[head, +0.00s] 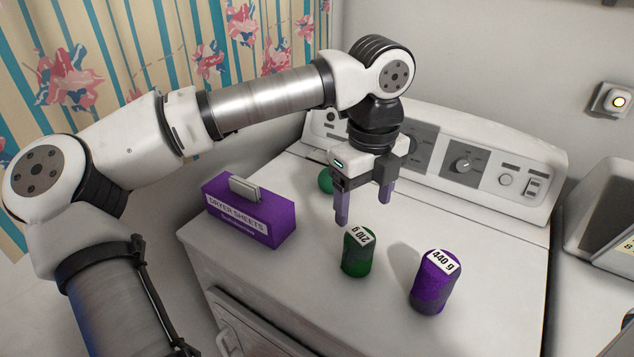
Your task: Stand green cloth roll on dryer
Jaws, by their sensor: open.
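The green cloth roll (358,253) has a white "210 g" label at its top and stands upright on the white top of the dryer (300,280). My gripper (364,207) is open and empty, pointing down. In the picture it is just above the green roll; its fingers look apart from the roll and somewhat behind it. A purple roll (435,285) labelled "440 g" stands upright to the right of the green one. Another green object (326,181) is partly hidden behind my gripper, so its shape is unclear.
A purple dryer sheets box (250,212) stands on the dryer's left side. The control panel (480,168) rises along the back. A second appliance (605,220) is at the right. The dryer top is clear at the front left and right of the purple roll.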

